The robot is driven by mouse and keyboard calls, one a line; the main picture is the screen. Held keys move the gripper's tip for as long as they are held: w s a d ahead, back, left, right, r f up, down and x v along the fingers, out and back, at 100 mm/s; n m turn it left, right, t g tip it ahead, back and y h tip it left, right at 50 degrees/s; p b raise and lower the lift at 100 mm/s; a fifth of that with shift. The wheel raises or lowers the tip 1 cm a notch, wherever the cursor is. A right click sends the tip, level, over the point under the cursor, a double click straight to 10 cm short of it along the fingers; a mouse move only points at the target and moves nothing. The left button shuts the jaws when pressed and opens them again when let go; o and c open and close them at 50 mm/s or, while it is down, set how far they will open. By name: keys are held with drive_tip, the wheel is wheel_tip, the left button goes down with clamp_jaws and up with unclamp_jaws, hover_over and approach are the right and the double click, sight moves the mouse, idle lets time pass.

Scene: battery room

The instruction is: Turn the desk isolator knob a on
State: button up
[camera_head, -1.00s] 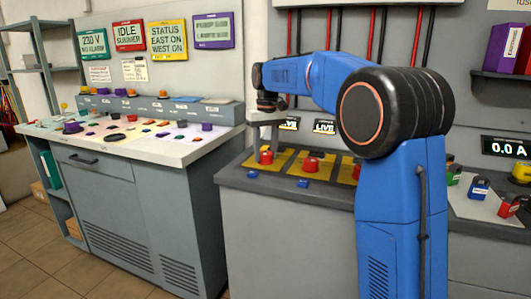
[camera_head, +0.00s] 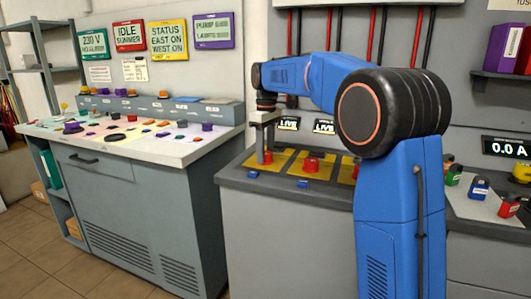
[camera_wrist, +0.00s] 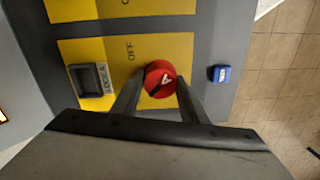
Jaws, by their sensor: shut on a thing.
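The red isolator knob marked A (camera_wrist: 160,78) sits on a yellow plate (camera_wrist: 125,55) with the word OFF printed beside it in the wrist view. My gripper (camera_wrist: 157,88) has its two fingers on either side of the knob and is shut on it. In the head view my gripper (camera_head: 263,142) reaches down over the leftmost yellow plate (camera_head: 262,168) of the grey bench and hides most of this knob. A black display or socket (camera_wrist: 90,80) lies on the same plate, marked LOCAL A as far as I can read.
A blue block (camera_wrist: 220,74) lies beside the plate. Further red knobs (camera_head: 311,164) stand on yellow plates to the right. LIVE displays (camera_head: 324,126) stand behind. A grey desk (camera_head: 130,135) with many small controls is at the left.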

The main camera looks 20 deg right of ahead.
sight(266, 152)
idle(0.3)
drive_tip(key=o, duration=1)
drive_tip(key=shift+o, duration=0.2)
wheel_tip(266, 152, up, 17)
drive_tip(key=shift+w+d+r, duration=0.2)
